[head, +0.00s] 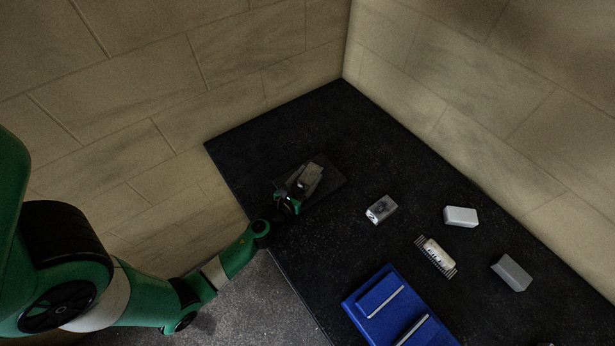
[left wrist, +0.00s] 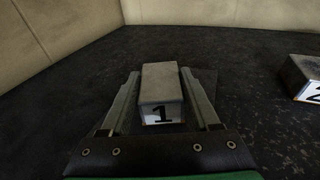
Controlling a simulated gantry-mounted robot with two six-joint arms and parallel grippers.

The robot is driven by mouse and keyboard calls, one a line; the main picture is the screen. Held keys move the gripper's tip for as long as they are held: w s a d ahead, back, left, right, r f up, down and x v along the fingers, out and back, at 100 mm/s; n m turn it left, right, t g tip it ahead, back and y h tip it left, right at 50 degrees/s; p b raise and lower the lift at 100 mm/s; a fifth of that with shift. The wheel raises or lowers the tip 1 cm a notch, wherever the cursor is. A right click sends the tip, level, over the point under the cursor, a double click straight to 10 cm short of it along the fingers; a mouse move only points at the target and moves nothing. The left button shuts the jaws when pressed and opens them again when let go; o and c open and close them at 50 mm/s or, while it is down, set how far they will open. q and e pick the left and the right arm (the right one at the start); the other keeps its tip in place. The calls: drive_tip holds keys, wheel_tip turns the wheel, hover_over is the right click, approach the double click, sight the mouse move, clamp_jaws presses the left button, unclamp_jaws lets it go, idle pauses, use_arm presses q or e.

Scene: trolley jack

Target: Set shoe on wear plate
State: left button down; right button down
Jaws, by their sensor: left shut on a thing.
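A grey block with a label "1" (left wrist: 163,88), which I take as the shoe, sits between the two fingers of my left gripper (left wrist: 162,75) in the left wrist view. The gripper is shut on it, a finger along each side. In the head view the block (head: 312,173) is at the far left of the black bench. A dark grey flat plate (head: 331,183), likely the wear plate, shows under and beside the gripper. I cannot tell whether the block touches it. My right gripper is not in view.
Block "2" (head: 381,209) stands to the right on the black bench (head: 300,120). Beyond are a white block (head: 461,216), a ribbed piece (head: 437,256) and a grey block (head: 512,273). A blue tray (head: 367,312) is at the front. Stone walls (head: 225,60) meet behind.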

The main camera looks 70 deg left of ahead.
use_arm(q)
drive_tip(key=shift+c, duration=0.6)
unclamp_jaws()
drive_tip(key=shift+f, duration=0.1)
drive_tip(key=shift+r, duration=0.2)
drive_tip(key=b+v, duration=0.1)
drive_tip(key=v, duration=1)
drive_tip(key=shift+d+f, duration=0.15)
drive_tip(key=shift+s+d, duration=0.2)
drive_tip(key=shift+s, duration=0.2)
